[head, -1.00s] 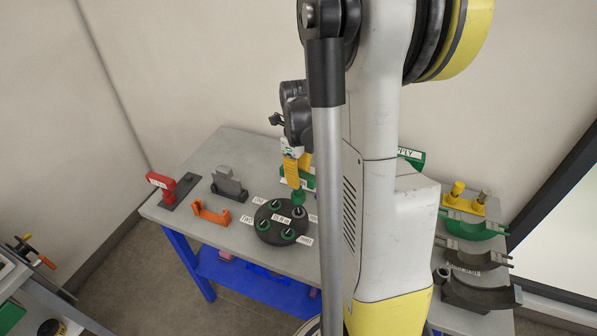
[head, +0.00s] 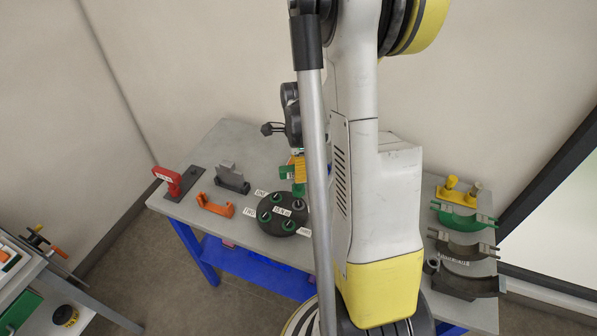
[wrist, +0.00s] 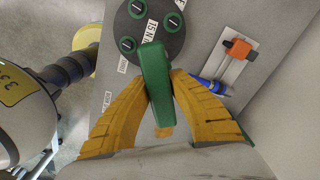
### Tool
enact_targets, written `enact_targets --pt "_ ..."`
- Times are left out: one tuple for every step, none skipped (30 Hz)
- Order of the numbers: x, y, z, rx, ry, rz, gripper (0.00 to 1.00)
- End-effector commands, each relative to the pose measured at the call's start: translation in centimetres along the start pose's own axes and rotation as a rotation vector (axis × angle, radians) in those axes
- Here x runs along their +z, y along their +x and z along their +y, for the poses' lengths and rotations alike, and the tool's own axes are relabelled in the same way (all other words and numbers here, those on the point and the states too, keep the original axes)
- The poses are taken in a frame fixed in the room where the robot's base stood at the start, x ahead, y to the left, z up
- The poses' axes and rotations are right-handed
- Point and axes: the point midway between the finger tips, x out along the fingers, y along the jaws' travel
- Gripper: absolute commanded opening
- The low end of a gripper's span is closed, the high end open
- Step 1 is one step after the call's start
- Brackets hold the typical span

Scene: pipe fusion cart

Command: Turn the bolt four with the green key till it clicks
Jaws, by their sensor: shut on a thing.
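The dark round flange (head: 268,228) lies on the grey table with a torque label at its middle. It bears bolts with green rings and one grey bolt (head: 298,204) at its right side. Paper labels beside it read ONE, TWO and THREE; a label for four is not readable, partly behind my arm. My gripper (head: 300,171) has yellow fingers and is shut on the green key (wrist: 155,75). The key (head: 299,189) points down at the flange's back right edge. In the wrist view the key hides part of the flange (wrist: 148,32), so I cannot tell whether it touches a bolt.
An orange bracket (head: 214,206), a grey block (head: 232,178) and a red upright piece (head: 168,183) stand left of the flange. Green and grey half-shells (head: 465,219) lie at the right. My arm covers the table's middle. Another bench (head: 40,285) is at the lower left.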

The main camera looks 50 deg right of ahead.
Motion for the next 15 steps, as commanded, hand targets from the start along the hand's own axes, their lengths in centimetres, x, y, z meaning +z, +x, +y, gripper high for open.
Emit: enact_targets --pt "0.0 0.1 0.0 0.000 0.000 0.000 0.00" --pt "0.0 0.1 0.0 0.000 0.000 0.000 0.00" --pt "0.0 0.3 0.0 0.000 0.000 0.000 0.00" --pt "0.0 0.4 0.0 0.000 0.000 0.000 0.00" --pt "0.0 0.6 0.0 0.000 0.000 0.000 0.00" --pt "0.0 0.8 0.0 0.000 0.000 0.000 0.00" --pt "0.0 0.9 0.0 0.000 0.000 0.000 0.00" --pt "0.0 1.1 0.0 0.000 0.000 0.000 0.00" --pt "0.0 1.3 0.0 0.000 0.000 0.000 0.00" --pt "0.0 1.5 0.0 0.000 0.000 0.000 0.00" --pt "0.0 1.6 0.0 0.000 0.000 0.000 0.00" --pt "0.0 1.9 0.0 0.000 0.000 0.000 0.00" --pt "0.0 2.0 0.0 0.000 0.001 0.000 0.00" --pt "0.0 2.2 0.0 0.000 0.001 0.000 0.00" --pt "0.0 2.4 0.0 0.000 0.001 0.000 0.00"
